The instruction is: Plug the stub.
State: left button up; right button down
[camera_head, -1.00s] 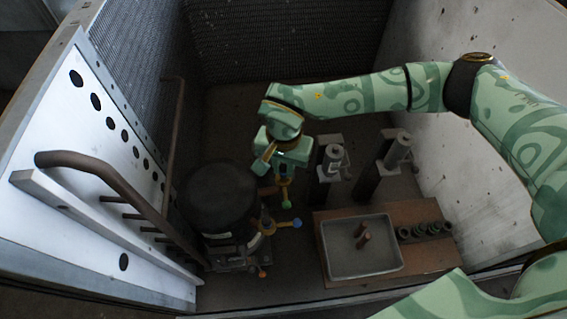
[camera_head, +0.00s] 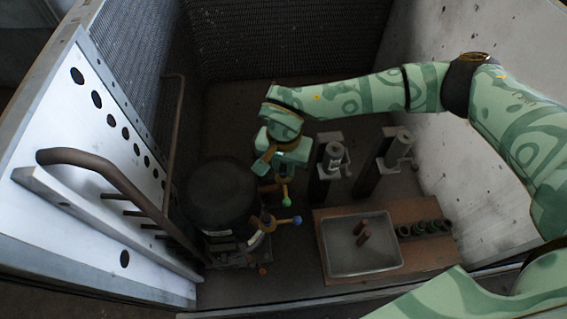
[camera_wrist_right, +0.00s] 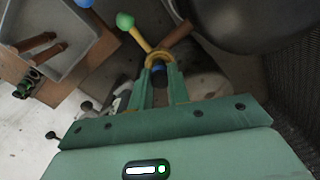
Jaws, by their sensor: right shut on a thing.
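My right gripper (camera_head: 285,172) points down at the right of the black compressor (camera_head: 220,195). In the right wrist view its fingers (camera_wrist_right: 162,88) are shut on a brass ring-shaped fitting (camera_wrist_right: 158,56) with a yellow stem and a green ball (camera_wrist_right: 125,21). The green ball also shows below the gripper in the head view (camera_head: 287,202). A brown pipe stub (camera_wrist_right: 179,33) runs between the fitting and the compressor. I cannot tell whether it sits inside the fitting. A dark blue piece (camera_wrist_right: 159,73) shows between the fingers. My left gripper is not in view.
A second brass fitting (camera_head: 267,222) with a blue ball (camera_head: 297,220) sits low beside the compressor. A grey tray (camera_head: 331,268) with brown rods and a row of dark rings (camera_head: 425,228) are on a brown board (camera_head: 440,252).

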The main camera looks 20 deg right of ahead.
jog(key=shift+f, duration=0.15)
jog(key=shift+f, duration=0.35)
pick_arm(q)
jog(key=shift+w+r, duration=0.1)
pick_arm(e)
jog(key=shift+f, duration=0.15)
dwell(0.8)
jog(key=c, duration=0.8)
grip_release()
jog(key=shift+o, duration=0.2)
jog(key=shift+r+p, duration=2.7)
jog(key=shift+r, duration=0.9)
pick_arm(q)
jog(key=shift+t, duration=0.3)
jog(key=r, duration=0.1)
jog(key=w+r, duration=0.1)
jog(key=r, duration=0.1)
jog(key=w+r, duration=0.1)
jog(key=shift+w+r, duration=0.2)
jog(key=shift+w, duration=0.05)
pick_arm(e)
jog(key=shift+f, duration=0.1)
